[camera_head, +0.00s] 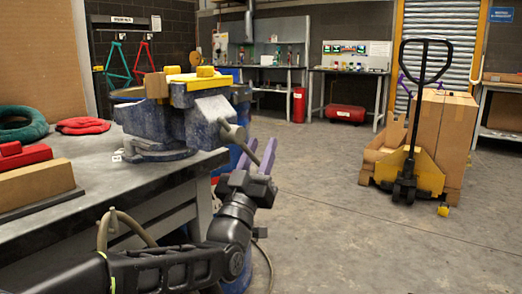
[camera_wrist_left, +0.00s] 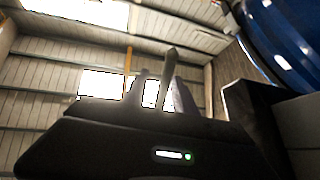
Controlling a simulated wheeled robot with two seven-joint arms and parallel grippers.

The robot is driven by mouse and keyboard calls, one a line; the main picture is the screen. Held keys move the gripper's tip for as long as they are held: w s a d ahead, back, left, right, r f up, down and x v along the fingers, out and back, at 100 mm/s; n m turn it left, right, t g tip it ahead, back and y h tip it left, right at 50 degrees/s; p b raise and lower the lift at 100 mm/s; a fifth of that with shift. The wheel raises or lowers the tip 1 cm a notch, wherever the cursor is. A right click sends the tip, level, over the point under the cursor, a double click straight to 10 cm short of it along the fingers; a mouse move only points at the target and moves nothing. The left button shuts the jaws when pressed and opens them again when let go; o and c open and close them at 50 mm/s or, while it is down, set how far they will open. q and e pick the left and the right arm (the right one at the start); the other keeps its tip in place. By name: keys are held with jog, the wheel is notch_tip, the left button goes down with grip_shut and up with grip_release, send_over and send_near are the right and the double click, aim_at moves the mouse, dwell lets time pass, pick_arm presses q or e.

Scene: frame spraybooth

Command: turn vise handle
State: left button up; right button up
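The blue bench vise (camera_head: 170,122) stands on the corner of the grey workbench, with yellow and wooden blocks on top. Its grey handle (camera_head: 243,147) slants down and right from the screw end, past the bench edge. My left gripper (camera_head: 257,147), with purple fingers, points up at the handle's lower end. The fingers are apart, and the handle's end appears to lie between them, with no clear grip on it. In the left wrist view a grey rod, likely the handle (camera_wrist_left: 169,72), rises near the dark fingers. My right gripper is not in view.
The workbench (camera_head: 100,165) carries a green ring (camera_head: 22,124), a red coil (camera_head: 82,126) and a red and wooden block. Blue drums stand behind the vise. A yellow pallet truck (camera_head: 425,172) with cardboard boxes (camera_head: 443,130) is at the right. The middle floor is clear.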

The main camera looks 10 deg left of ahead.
pick_arm(q)
jog(key=shift+s, duration=0.1)
jog(key=p+v, duration=0.1)
jog(key=v, duration=0.6)
jog(key=shift+s+f, duration=0.25)
jog(key=shift+c, duration=0.5)
